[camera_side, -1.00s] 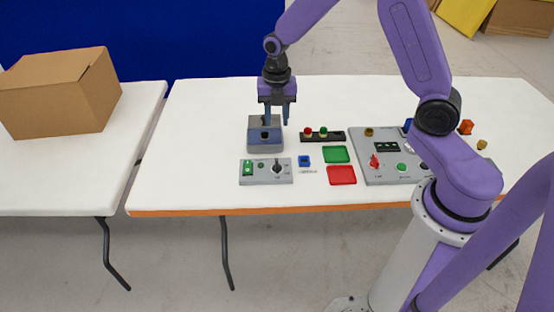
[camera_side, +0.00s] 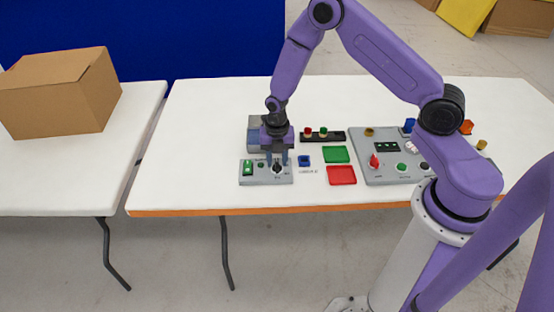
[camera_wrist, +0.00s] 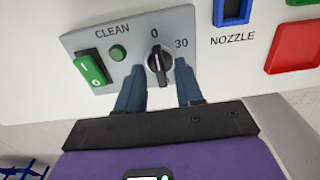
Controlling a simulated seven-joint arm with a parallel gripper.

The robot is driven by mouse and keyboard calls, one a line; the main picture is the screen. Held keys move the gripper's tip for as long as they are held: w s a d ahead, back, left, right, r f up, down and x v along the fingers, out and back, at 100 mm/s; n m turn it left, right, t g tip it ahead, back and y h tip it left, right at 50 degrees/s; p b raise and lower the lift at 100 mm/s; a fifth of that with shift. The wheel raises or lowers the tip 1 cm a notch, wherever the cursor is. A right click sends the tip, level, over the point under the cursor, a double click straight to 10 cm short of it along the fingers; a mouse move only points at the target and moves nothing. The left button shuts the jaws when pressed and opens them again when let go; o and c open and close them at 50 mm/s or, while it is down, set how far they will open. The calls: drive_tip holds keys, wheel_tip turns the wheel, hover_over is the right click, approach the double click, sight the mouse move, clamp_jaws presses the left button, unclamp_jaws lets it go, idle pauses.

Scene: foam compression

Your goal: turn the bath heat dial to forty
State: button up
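The heat dial (camera_wrist: 158,62) is a round black knob with a white mark on a grey control panel (camera_side: 250,180). In the wrist view the mark looks turned up toward the printed 0; a 30 shows at the right, and no 40 is readable. My gripper (camera_wrist: 160,75) is open, its two blue fingers to the left and right of the knob with a gap on each side. In the side view my gripper (camera_side: 277,161) points down over the dial. The bath (camera_side: 254,135), a grey box, stands behind the panel, partly hidden by my gripper.
The panel also bears a green rocker switch (camera_wrist: 91,69) and a green button (camera_wrist: 118,53). A blue piece (camera_side: 304,161), a green tray (camera_side: 336,154) and a red tray (camera_side: 341,176) lie to the right. A larger panel (camera_side: 375,145) is farther right. The table's left part is clear.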

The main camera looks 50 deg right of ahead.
drive_tip(key=shift+f, duration=0.3)
drive_tip(key=shift+c, duration=0.3)
clamp_jaws()
